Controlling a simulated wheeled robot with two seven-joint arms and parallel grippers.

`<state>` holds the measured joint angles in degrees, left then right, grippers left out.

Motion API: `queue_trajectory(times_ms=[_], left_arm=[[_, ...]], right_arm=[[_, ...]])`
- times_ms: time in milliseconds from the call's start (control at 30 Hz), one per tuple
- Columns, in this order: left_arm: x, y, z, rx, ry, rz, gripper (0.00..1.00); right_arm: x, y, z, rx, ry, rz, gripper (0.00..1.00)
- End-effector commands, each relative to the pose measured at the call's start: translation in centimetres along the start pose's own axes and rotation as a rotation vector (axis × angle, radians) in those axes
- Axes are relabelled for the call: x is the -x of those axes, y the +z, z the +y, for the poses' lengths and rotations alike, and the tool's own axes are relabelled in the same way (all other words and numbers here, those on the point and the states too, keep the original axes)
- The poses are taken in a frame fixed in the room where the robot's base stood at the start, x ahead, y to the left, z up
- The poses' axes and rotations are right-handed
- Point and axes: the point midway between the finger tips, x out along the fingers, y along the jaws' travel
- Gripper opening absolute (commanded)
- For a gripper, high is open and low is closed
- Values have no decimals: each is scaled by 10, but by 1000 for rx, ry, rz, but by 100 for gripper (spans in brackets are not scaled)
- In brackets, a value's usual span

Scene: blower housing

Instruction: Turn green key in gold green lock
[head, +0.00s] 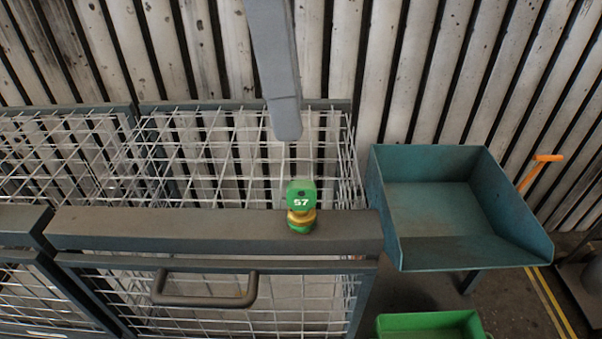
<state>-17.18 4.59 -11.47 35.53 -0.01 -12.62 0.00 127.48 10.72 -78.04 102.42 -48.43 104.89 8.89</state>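The green key (301,192), marked 57, stands upright in the gold and green lock (301,221). The lock sits on the grey top rail of the wire cage, right of the rail's middle. The key's number faces me. A smooth grey bar (275,70) comes down from the top edge and ends in a rounded tip above and a little left of the key, apart from it in the picture. I cannot tell whether this bar is part of my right arm. No pair of fingertips can be made out, and nothing is seen holding the key. My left gripper is not in view.
The wire cage has a grey rail (170,231) and a dark handle (205,301) below it. A teal tray (440,225) stands at the right, with a green bin (430,325) below. An orange handle (547,158) shows at far right. A slatted wall closes the back.

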Motion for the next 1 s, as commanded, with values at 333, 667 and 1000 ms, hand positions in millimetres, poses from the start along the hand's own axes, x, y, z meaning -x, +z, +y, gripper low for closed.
queue_trajectory(times_ms=[333, 667, 1000], left_arm=[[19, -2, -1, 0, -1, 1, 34], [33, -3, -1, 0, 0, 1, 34], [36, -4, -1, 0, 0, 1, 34]], right_arm=[[-56, -1, 0, 1, 2, 2, 34], [-102, 0, 0, 1, 2, 2, 34], [-116, 0, 0, 0, 1, 0, 34]])
